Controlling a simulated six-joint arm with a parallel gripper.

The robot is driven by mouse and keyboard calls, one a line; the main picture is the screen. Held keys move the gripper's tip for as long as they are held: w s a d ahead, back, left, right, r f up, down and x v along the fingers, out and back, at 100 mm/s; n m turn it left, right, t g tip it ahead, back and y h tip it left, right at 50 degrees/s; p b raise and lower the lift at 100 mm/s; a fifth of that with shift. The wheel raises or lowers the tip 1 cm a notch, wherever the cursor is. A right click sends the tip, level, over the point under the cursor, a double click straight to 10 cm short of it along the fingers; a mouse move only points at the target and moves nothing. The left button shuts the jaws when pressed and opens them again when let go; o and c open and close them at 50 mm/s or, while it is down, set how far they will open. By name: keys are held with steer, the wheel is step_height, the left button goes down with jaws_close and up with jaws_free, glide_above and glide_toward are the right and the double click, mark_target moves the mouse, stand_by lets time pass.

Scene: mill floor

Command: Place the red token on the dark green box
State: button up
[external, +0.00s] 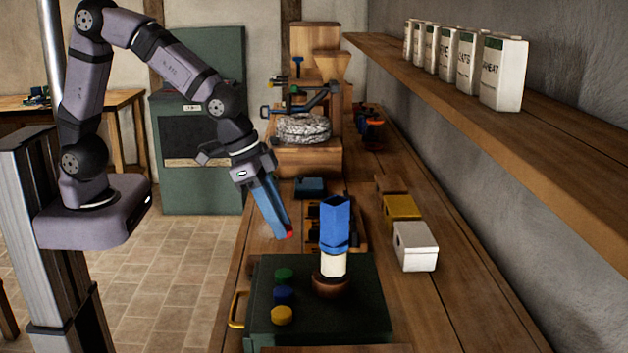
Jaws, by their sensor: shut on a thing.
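My gripper (287,232) is shut on the red token (289,235), which shows as a small red spot between the blue fingertips. It holds the token in the air, just behind the far left part of the dark green box (360,318) in the external view. The dark green box lies on the bench in the foreground with a brass handle on its left side. On its top lie a green token (284,275), a blue token (283,295) and a yellow token (281,315) in a row at the left. Most of the red token is hidden by the fingers.
A blue and white upright object (334,230) in a brown round base stands on the box's right part. A white box (415,247) and a yellow box (401,212) sit to the right. A shelf (480,95) with several white canisters overhangs the bench.

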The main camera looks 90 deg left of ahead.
steer(key=shift+f+p, duration=0.55)
steer(key=shift+f, duration=2.75)
steer(key=shift+f, duration=0.15)
steer(key=o, duration=0.7)
steer(key=shift+r, duration=0.2)
steer(key=shift+s+r, duration=0.1)
steer(key=shift+r, duration=0.35)
steer(key=d+b+v, duration=0.1)
steer(key=b+v, duration=0.1)
steer(key=v, duration=0.9)
steer(key=s+a+f+g, duration=0.1)
steer(key=s+a+f, duration=0.1)
steer(key=s, duration=0.3)
steer(key=s+a+f+n+g, duration=0.1)
steer(key=s+a+f+g, duration=0.1)
steer(key=s, duration=0.4)
steer(key=s+a+f+g, duration=0.1)
steer(key=s+a+f, duration=0.3)
steer(key=s+f, duration=0.1)
steer(key=shift+s+a+f+n+g+y, duration=0.15)
steer(key=shift+s+f+n+g+y, duration=0.1)
steer(key=shift+f+n+g+y, duration=0.05)
